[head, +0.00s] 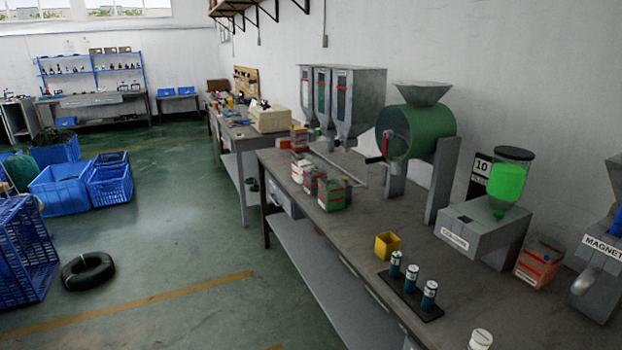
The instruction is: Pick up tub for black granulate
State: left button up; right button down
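A small yellow open tub (386,246) stands upright on the grey workbench (352,228), near its front edge. Its inside looks empty from here, though the bottom is hard to see. No marking shows that tells whether it is the tub for black granulate. A grey dispenser (357,95) with several hoppers and window strips stands farther back on the bench against the wall. Some of its windows look dark and one looks green. Neither of my grippers is in view.
Right of the tub stand a black rack (411,294) with blue bottles, a machine with a green hopper (508,182) and a red-white box (538,263). Blue crates (62,190) and a black coil (88,271) lie on the floor.

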aim_at(315, 180)
jog(key=i+j, duration=0.5)
jog(key=i, duration=0.2)
jog(key=i+j, duration=0.5)
jog(key=i, duration=0.15)
jog(key=i+j, duration=0.5)
jog(key=i, duration=0.2)
jog(key=i+j, duration=0.45)
jog(key=i, duration=0.2)
jog(key=i+j+z, duration=0.5)
jog(key=i+j, duration=0.2)
